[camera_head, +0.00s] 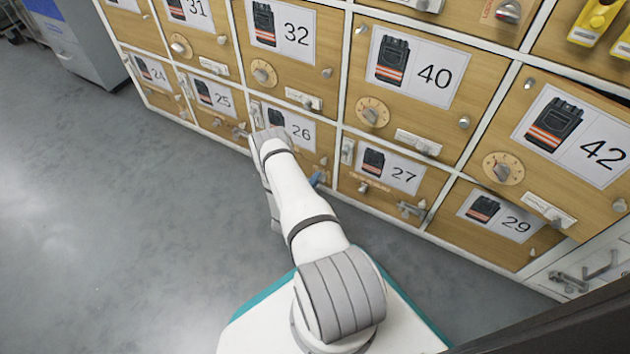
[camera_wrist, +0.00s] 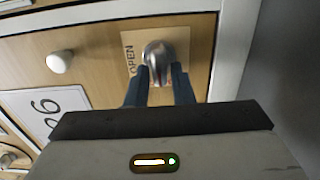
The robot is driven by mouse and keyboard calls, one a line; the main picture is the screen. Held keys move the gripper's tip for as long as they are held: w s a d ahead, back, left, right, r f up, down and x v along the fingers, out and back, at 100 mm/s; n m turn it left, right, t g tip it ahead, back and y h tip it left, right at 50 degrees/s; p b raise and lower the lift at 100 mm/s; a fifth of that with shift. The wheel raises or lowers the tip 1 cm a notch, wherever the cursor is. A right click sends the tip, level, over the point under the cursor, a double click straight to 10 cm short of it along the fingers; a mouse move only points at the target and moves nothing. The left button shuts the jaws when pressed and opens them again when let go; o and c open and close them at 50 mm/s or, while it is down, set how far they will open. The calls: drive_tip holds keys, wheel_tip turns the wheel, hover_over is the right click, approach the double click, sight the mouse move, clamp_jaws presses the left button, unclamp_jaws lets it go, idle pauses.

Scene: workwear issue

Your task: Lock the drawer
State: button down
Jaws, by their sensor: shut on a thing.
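The drawer front numbered 26 (camera_head: 298,131) is in the bottom row in the head view, partly hidden by my arm. In the wrist view, a rounded metal lock knob (camera_wrist: 158,54) sits on a tan plate (camera_wrist: 130,42) that reads OPEN beside it. My gripper (camera_wrist: 160,78) has its two dark blue fingers on either side of this knob and is shut on it. In the head view only a bit of blue finger (camera_head: 316,179) shows beside my arm, at the lower part of drawer 26; the lock knob is hidden there.
A white round knob (camera_wrist: 59,62) and a number card (camera_wrist: 45,112) are on the same front. Drawers 25 (camera_head: 213,96) and 27 (camera_head: 390,172) flank it; a metal handle (camera_head: 411,210) juts from 27. The grey floor (camera_head: 120,220) at left is clear.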

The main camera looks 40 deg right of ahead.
idle(0.3)
drive_tip(key=c, duration=1.4)
unclamp_jaws()
drive_tip(key=shift+c, duration=0.2)
drive_tip(key=shift+a, duration=0.1)
drive_tip(key=p+v, duration=0.3)
drive_tip(key=v, duration=0.4)
drive_tip(key=shift+s+a, duration=0.15)
drive_tip(key=shift+a, duration=0.15)
